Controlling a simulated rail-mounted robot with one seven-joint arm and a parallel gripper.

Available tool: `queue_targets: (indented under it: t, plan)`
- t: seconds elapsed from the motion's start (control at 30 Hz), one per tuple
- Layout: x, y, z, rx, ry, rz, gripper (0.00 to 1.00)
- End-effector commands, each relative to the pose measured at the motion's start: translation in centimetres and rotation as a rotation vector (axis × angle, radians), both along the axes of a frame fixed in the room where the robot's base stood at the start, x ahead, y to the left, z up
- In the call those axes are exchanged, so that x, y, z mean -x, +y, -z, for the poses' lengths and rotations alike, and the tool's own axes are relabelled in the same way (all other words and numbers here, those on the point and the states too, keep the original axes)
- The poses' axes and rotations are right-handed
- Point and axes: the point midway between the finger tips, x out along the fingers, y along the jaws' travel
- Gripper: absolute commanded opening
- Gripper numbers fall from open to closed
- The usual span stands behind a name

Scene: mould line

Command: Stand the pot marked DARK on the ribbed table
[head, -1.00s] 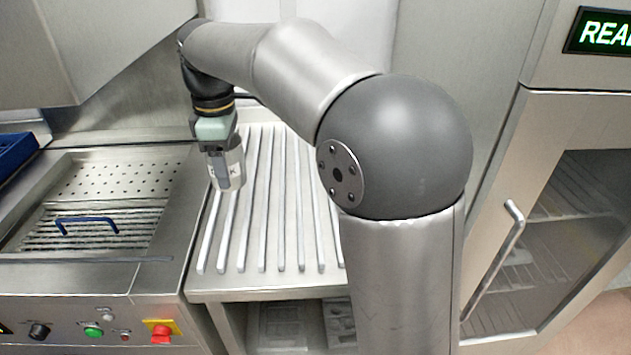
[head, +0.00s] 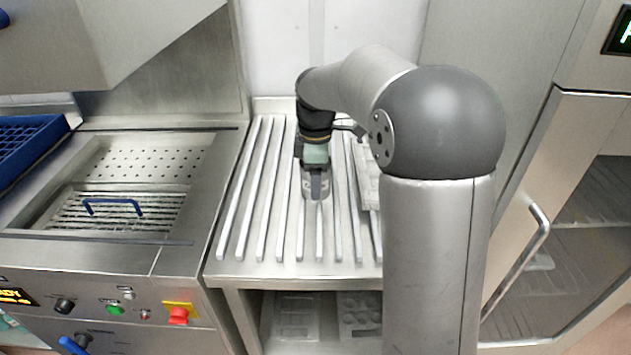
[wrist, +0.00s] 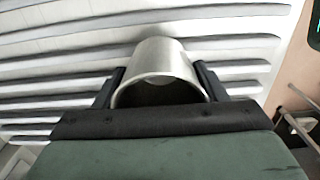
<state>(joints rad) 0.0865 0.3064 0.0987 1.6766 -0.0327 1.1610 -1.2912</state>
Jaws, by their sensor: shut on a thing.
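A small metal pot (head: 309,191) is held in my gripper (head: 316,180), over the middle of the ribbed table (head: 250,267). In the wrist view the pot (wrist: 165,62) sits between the two dark fingers of my gripper (wrist: 160,85), its open rim towards the camera and dark inside. My gripper is shut on it. The ribs of the table (wrist: 60,70) run behind the pot. The pot looks about upright in the head view; I cannot tell whether its base touches the ribs. Its marking is not readable now.
Left of the table is a steel unit with a basin and blue-handled grate (head: 112,206). A pale moulded tray (head: 368,178) lies at the table's right, partly behind my arm. A glass-doored cabinet (head: 570,230) stands at the right. The ribs' left side is clear.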

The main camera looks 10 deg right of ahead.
Motion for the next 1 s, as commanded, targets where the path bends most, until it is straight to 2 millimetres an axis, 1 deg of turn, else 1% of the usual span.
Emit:
queue_targets:
  t: [0.03, 0.1, 0.4, 0.5, 0.53, 0.57, 0.6, 0.87, 1.0]
  plan:
    - [0.0, 0.1, 0.7, -0.001, 0.002, -0.002, 0.38]
    - [0.0, 0.1, 1.3, 0.0, 0.0, -0.001, 0.38]
    - [0.0, 0.1, 1.5, 0.0, -0.002, -0.001, 0.38]
    - [0.0, 0.1, 1.8, 0.0, -0.001, -0.001, 0.38]
    - [0.0, 0.1, 1.9, 0.0, -0.001, -0.001, 0.68]
    - [0.0, 0.1, 1.8, 0.0, -0.001, -0.001, 0.76]
    - [0.0, 0.1, 1.8, 0.0, -0.001, -0.001, 0.87]
    - [0.0, 0.1, 1.7, 0.0, -0.001, -0.001, 0.87]
    - [0.0, 0.1, 0.9, 0.0, -0.003, -0.001, 0.87]
